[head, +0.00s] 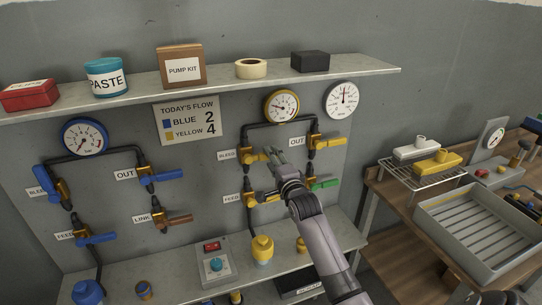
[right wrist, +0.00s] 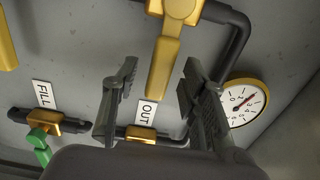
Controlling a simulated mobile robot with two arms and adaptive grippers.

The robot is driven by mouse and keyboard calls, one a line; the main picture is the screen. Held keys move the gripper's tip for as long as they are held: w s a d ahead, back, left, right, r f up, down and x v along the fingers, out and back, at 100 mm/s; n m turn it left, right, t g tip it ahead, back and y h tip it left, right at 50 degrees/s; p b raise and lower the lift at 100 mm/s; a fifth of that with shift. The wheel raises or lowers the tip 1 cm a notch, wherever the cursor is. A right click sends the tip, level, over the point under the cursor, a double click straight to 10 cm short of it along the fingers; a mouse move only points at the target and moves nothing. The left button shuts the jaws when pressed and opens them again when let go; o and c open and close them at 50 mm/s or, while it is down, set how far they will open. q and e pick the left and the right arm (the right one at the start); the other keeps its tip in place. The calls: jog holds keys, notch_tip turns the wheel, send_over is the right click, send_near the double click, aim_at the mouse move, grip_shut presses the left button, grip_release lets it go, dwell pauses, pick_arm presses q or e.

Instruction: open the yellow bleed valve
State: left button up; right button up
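The yellow bleed valve (head: 250,155) is at the upper left of the right-hand pipe loop on the wall panel, beside its BLEED label. Its yellow handle points right, across the upright pipe. In the right wrist view the handle (right wrist: 162,68) lies between the two fingers of my right gripper (right wrist: 160,90), with gaps on both sides. That gripper is open and also shows in the head view (head: 272,158), in front of the handle and partly hiding its end. My left gripper is not in view.
The OUT valve (head: 317,141) is to the right, the yellow FEED valve (head: 250,198) below, and the green-handled valve (head: 322,184) at lower right. A yellow-rimmed gauge (head: 282,106) is above. A shelf (head: 215,80) with boxes runs overhead.

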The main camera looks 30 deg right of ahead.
jog(key=shift+w+d, duration=0.2)
jog(key=shift+w, duration=0.45)
grip_shut()
dwell(0.5)
